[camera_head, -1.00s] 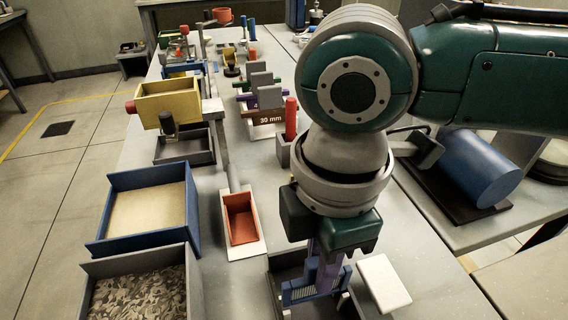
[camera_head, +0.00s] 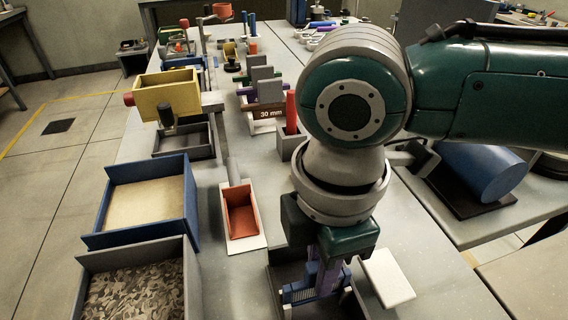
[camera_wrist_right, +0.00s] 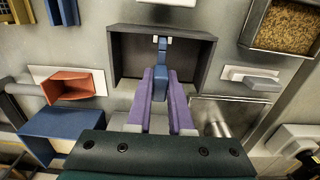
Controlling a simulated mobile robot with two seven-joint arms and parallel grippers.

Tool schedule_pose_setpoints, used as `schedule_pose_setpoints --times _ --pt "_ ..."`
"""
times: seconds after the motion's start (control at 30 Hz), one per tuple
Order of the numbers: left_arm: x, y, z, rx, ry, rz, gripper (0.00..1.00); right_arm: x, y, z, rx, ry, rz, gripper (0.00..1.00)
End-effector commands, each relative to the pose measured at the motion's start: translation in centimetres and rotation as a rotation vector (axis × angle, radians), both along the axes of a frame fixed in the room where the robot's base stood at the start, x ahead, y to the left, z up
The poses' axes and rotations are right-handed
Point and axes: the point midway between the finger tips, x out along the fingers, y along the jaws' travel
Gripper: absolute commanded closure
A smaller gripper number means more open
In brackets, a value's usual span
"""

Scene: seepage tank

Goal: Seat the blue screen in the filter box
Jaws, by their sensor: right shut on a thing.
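The blue screen (camera_head: 299,293) has a fine grid face and stands upright in my right gripper (camera_head: 325,284), whose purple fingers are shut on it. In the right wrist view the screen (camera_wrist_right: 161,66) shows nearly edge-on between the fingers (camera_wrist_right: 161,92). The dark grey, open-topped filter box (camera_wrist_right: 124,57) lies under and around the screen in that view. In the head view the box (camera_head: 277,276) is partly hidden by my gripper and cut by the lower edge. I cannot tell whether the screen touches the box. My left gripper is not in view.
A red scoop (camera_head: 240,219) on a white plate lies left of the box, and a white block (camera_head: 388,278) lies close on its right. A blue sand tray (camera_head: 188,205) and a grey gravel tray (camera_head: 188,285) stand further left. A red-topped post (camera_head: 291,112) stands behind.

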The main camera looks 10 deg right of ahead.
Motion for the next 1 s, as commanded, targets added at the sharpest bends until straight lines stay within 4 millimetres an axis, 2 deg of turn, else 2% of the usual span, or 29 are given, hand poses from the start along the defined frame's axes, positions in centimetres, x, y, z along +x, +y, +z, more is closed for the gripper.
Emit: schedule_pose_setpoints --times 0.7,0.73,1.0 --pt "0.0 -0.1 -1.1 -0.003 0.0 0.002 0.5 0.0 0.0 -1.9 0.001 0.0 0.0 1.0" --pt "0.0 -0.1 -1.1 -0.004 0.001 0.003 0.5 0.0 0.0 -1.9 0.001 0.0 0.0 0.8" --pt "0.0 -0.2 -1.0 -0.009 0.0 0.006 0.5 0.0 0.0 -1.8 0.001 0.0 0.0 0.49"
